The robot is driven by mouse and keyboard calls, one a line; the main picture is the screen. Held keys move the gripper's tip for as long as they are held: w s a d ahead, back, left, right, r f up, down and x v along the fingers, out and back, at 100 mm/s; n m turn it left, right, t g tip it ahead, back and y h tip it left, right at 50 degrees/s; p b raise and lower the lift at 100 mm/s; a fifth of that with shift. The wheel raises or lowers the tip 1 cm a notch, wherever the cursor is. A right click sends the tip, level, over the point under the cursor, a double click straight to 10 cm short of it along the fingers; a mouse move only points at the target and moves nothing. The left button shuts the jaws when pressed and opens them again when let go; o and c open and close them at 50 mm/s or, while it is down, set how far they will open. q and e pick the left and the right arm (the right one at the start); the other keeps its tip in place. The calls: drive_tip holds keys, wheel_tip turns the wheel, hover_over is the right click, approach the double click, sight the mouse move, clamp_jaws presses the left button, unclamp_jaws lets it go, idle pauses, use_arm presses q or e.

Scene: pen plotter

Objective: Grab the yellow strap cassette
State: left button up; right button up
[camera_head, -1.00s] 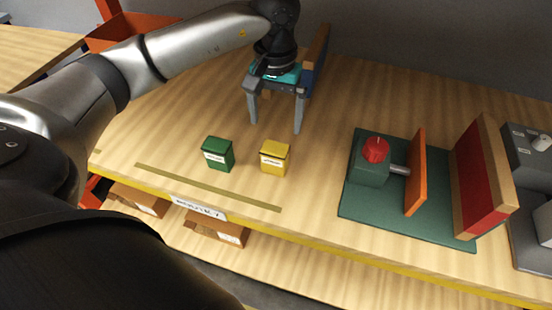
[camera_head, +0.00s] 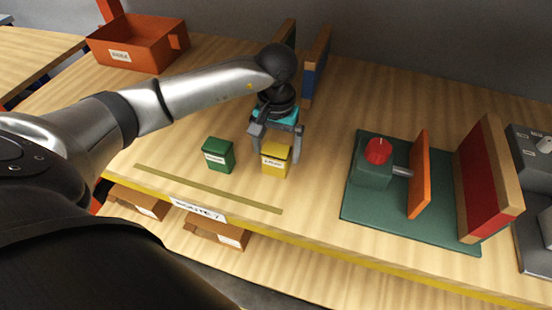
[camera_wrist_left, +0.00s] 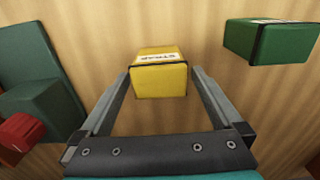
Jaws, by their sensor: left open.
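The yellow strap cassette (camera_head: 274,166) stands upright on the wooden table, a small box with a white label. It also shows in the left wrist view (camera_wrist_left: 160,78), centred between my two fingers. My left gripper (camera_head: 279,157) is open over the cassette, with one finger on each side of it. Gaps show between the fingers and the cassette in the wrist view. How far down the fingers reach beside it is hard to tell. A green cassette (camera_head: 217,156) stands just left of the yellow one and shows at the upper right in the wrist view (camera_wrist_left: 270,41). My right gripper is not in view.
A green fixture base (camera_head: 360,213) with a red knob (camera_head: 377,151) and an orange plate (camera_head: 418,174) is to the right. Upright boards (camera_head: 317,64) stand behind my gripper. An orange bin (camera_head: 140,52) is at the back left. An olive strip (camera_head: 205,188) lies in front.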

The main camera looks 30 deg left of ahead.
use_arm(q)
drive_tip(key=c, duration=1.4)
